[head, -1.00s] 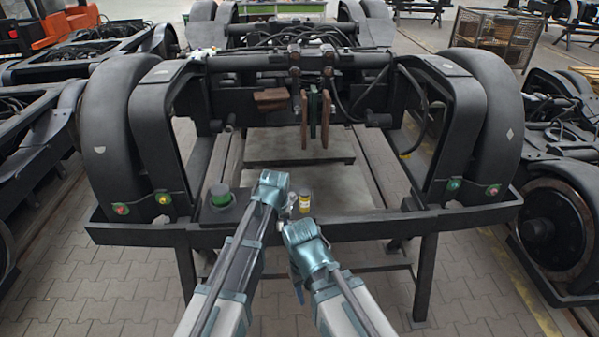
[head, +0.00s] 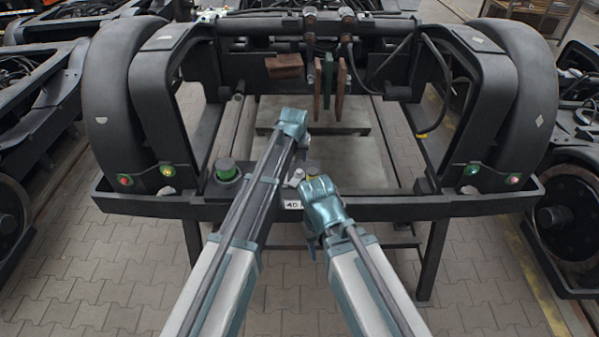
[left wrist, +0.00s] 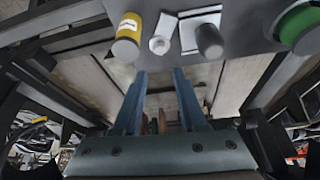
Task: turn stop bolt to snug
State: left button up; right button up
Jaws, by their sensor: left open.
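The likely stop bolt, a pale hex head (left wrist: 162,42), stands on a dark plate (left wrist: 255,18) in the left wrist view, between a yellow cylinder (left wrist: 128,36) and a black cylinder (left wrist: 208,40). In the head view small grey metal (head: 296,178) shows there, partly covered by my arms. My left gripper (head: 291,126) is beyond the plate, its fingers hidden in the head view. In the left wrist view its blue fingers (left wrist: 159,100) are apart and empty, clear of the bolt. My right gripper (head: 322,205) is close by the yellow cylinder; its jaws are not clearly visible.
The front beam (head: 400,207) crosses the bogie. Brown pads (head: 341,90) hang beyond my grippers, with hoses (head: 440,95) to the right. Open space with pale panels lies behind the beam.

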aim_at(299, 171)
pick_arm(q)
jog(key=b+x, duration=1)
jog(key=x, duration=0.1)
jog(key=shift+w+f, duration=0.1)
jog(key=shift+f, duration=0.3)
jog(key=shift+c, duration=0.3)
grip_shut()
